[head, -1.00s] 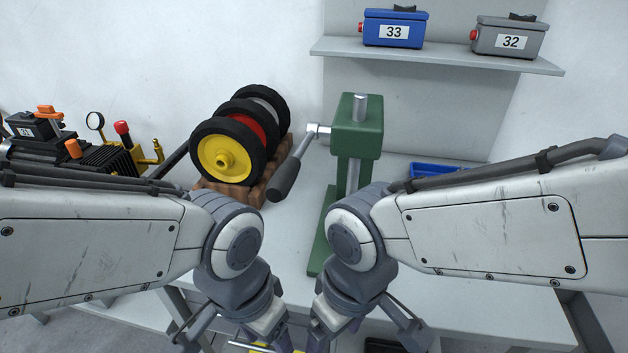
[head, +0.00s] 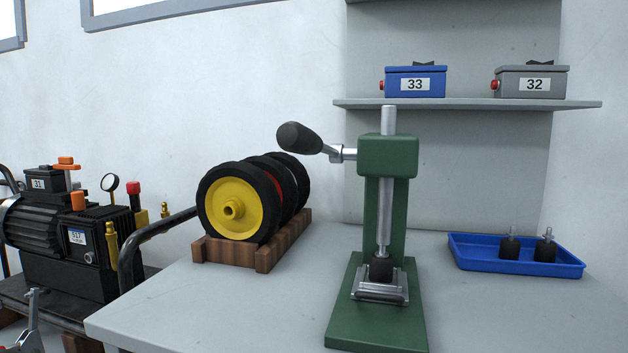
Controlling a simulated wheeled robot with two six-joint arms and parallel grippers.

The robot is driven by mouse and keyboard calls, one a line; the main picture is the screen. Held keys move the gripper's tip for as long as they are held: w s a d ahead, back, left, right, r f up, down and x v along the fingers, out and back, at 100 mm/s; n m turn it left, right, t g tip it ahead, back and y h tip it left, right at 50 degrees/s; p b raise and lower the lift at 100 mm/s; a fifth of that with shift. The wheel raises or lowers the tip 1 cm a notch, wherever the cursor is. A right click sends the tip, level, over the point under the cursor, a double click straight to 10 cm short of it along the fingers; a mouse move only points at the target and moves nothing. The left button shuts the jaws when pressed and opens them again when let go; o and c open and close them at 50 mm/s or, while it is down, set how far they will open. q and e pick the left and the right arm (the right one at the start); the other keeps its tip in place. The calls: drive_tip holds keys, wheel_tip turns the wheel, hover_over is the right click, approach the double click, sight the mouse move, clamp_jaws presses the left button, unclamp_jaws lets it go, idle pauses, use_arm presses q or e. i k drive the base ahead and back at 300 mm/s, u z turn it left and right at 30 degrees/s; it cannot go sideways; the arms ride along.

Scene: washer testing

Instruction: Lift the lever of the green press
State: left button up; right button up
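The green press (head: 388,250) stands upright on the grey workbench, right of the picture's middle. Its lever (head: 317,143) leaves the left side of the press head and points left and toward me. The lever's thick dark grip appears a little higher in the picture than its pivot. The metal ram (head: 385,215) runs down through the head to a black piece (head: 381,268) above the metal plate on the base. Neither of my grippers shows in the head view, and nothing touches the lever.
Wheels on a wooden rack (head: 238,250) stand left of the press. A blue tray (head: 474,258) with two small black parts lies to its right. A shelf (head: 470,104) with a blue box (head: 415,82) and a grey box (head: 531,82) is behind. A black pump (head: 80,240) stands far left.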

sight(293, 136)
drive_tip(key=z, duration=1.05)
drive_tip(key=k, duration=1.4)
drive_tip(key=u, duration=1.1)
drive_tip(key=i, duration=0.5)
